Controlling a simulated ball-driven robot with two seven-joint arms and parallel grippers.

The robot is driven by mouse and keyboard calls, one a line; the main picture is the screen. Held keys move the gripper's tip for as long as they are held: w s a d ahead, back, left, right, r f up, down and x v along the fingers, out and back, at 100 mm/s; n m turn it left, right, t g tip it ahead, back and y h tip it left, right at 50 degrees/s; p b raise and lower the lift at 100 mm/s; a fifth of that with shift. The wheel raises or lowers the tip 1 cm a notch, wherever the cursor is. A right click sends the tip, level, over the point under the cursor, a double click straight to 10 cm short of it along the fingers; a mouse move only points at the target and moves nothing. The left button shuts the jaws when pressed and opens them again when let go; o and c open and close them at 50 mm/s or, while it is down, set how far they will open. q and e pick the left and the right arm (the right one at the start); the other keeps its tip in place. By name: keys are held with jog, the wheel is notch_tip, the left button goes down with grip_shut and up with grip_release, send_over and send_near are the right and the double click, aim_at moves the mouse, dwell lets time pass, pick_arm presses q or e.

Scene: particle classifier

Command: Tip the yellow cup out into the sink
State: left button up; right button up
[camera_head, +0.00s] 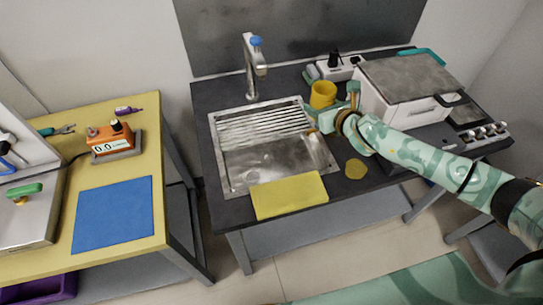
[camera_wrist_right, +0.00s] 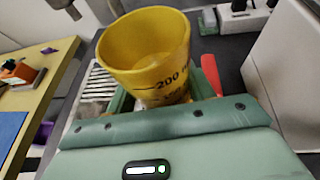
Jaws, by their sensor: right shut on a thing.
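The yellow cup (camera_head: 322,95) is at the back right of the sink, just beyond its right rim in the head view. It looks upright, mouth up. In the right wrist view the cup (camera_wrist_right: 150,55) shows its open mouth and a dark 200 mark; its contents are not clear. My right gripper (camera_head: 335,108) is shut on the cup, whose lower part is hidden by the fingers. The sink (camera_head: 285,157) is a steel basin with a ribbed rack across its back half. My left gripper is not in view.
A tap (camera_head: 254,65) stands behind the sink. A yellow cloth (camera_head: 288,195) lies over the front rim, and a round yellow piece (camera_head: 356,169) lies right of the sink. A white box-shaped appliance (camera_head: 408,85) stands close right of the cup.

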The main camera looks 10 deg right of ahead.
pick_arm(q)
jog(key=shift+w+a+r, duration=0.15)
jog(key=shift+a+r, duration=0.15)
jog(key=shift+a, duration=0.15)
pick_arm(e)
notch_tip(320, 180, down, 7)
jog(key=a+n+y, duration=0.1)
jog(key=n+y, duration=0.1)
jog(key=shift+s+a+g+y, duration=0.15)
jog(key=shift+s+g+y, duration=0.15)
jog(key=shift+a+f+n, duration=0.1)
jog(key=shift+f+n, duration=0.1)
jog(key=shift+n, duration=0.2)
